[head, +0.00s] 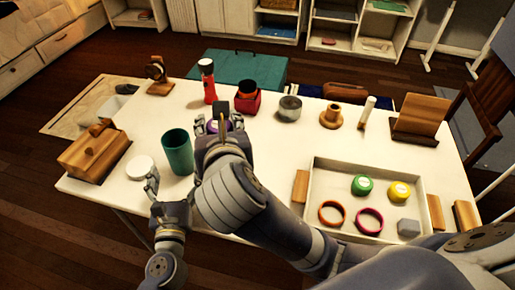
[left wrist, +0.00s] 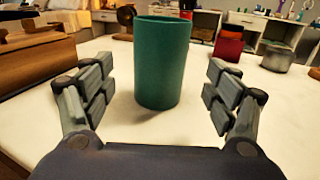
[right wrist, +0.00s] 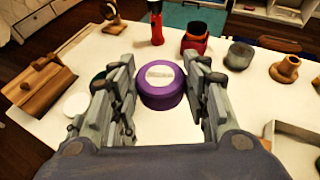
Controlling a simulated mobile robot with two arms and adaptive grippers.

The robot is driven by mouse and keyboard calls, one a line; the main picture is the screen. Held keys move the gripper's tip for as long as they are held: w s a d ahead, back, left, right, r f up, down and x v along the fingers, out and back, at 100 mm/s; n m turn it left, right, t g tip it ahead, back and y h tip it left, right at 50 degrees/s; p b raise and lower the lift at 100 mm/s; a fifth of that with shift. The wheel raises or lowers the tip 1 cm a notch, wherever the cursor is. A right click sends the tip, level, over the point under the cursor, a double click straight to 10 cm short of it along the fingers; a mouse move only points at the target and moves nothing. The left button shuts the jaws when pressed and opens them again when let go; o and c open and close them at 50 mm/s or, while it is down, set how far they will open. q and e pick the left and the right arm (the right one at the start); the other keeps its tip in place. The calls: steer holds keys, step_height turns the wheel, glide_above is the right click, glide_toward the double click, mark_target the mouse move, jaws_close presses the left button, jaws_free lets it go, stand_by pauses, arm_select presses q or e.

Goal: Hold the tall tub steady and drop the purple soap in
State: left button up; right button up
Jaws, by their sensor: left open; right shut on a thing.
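The tall tub is a teal cylinder (head: 177,152) standing upright on the white table, left of the middle. In the left wrist view the tub (left wrist: 162,62) stands ahead, between the spread fingers, with gaps on both sides. My left gripper (head: 172,184) is open on the near side of the tub. My right gripper (head: 221,124) is shut on the purple soap (head: 212,127), to the right of the tub. In the right wrist view the soap (right wrist: 161,90) is a round purple piece with a pale label, between the fingers. The tub's inside bottom is hidden.
A white lid-like disc (head: 139,167) and a wooden box (head: 95,152) lie left of the tub. A red flashlight (head: 208,82), a red container (head: 247,102) and a grey pot (head: 289,108) stand behind. A white tray (head: 310,172) with several items is at right.

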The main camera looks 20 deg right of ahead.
mark_target(180, 141)
steer(key=w+a+r+n+g+y, duration=0.25)
steer(key=a+n+y, duration=0.45)
steer(key=a, duration=0.4)
steer(key=w+a+r+n+g+y, duration=0.1)
steer(key=a+r+n+g+y, duration=0.3)
steer(key=a+n+y, duration=0.5)
arm_select(q)
steer(key=shift+s, duration=0.1)
steer(key=shift+d, duration=0.15)
steer(key=shift+w+r, duration=0.1)
steer(key=shift+w, duration=0.2)
steer(key=x, duration=1.1)
steer(key=shift+w, duration=0.25)
arm_select(e)
steer(key=w+d+g+h, duration=0.1)
steer(key=w+d, duration=0.8)
steer(key=d, duration=0.2)
steer(key=shift+d+r+m, duration=0.3)
steer(key=shift+d, duration=0.1)
